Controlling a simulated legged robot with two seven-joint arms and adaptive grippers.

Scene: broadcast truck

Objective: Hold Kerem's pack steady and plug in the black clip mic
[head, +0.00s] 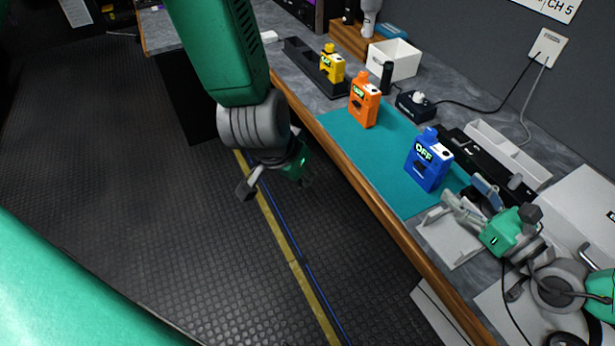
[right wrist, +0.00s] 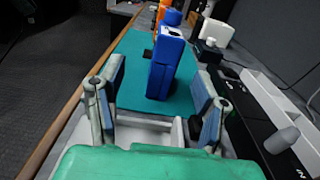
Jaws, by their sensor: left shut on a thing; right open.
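A blue pack (head: 428,163) marked OFF stands upright on the teal mat (head: 345,137). An orange pack (head: 364,103) stands farther back on the mat, and a yellow pack (head: 332,66) stands in a black tray. I cannot read which pack is Kerem's. My right gripper (head: 466,197) is open and empty, just short of the blue pack, which shows between its fingers in the right wrist view (right wrist: 165,65). My left gripper (head: 304,180) hangs over the floor, left of the table edge. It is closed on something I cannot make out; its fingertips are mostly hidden. I cannot pick out the black clip mic for certain.
A white tray (head: 448,248) lies below my right gripper. A long black unit (head: 482,160) and a white trough (head: 510,151) line the wall side. A white box (head: 393,58) and a black charger block (head: 414,106) stand farther back. Mat left of the blue pack is clear.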

